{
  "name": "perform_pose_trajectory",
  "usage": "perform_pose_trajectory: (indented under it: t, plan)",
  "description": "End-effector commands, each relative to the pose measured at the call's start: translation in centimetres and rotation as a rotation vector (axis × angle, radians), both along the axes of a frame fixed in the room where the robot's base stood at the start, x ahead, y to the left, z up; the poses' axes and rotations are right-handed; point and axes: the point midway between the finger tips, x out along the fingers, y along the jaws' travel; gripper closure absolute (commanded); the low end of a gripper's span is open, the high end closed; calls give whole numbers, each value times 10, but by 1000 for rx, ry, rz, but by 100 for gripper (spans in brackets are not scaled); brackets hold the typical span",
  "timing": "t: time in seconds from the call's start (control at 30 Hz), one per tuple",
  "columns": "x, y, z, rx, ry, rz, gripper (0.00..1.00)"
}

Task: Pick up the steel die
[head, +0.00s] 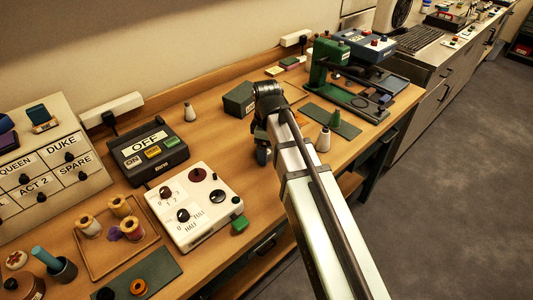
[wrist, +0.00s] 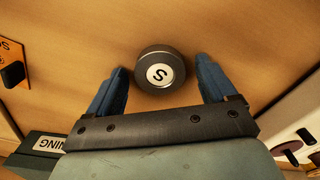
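A round, dark grey piece with a pale disc marked "S" (wrist: 160,70), which looks like the steel die, sits on the wooden table in the wrist view. My gripper (wrist: 161,66) is open, with one blue finger on each side of the piece. Gaps show between the piece and both fingers, so it is not gripped. In the head view my gripper (head: 262,156) is low over the table, right of the grey OFF box. I cannot make out the piece in that view; my arm seems to hide it.
The white dial panel (head: 195,205) lies left of my gripper, with a green block (head: 240,224) at its corner. A dark box (head: 239,99) stands behind. An orange plate (wrist: 12,62) shows in the wrist view.

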Motion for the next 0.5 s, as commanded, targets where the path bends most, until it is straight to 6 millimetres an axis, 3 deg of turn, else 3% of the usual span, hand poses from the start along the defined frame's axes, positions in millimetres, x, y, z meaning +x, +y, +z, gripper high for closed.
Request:
perform_pose_trajectory:
  t: [0.07,0.5]
  plan:
    - [0,0,0,0,0,0,24]
    - [0,0,0,0,0,0,66]
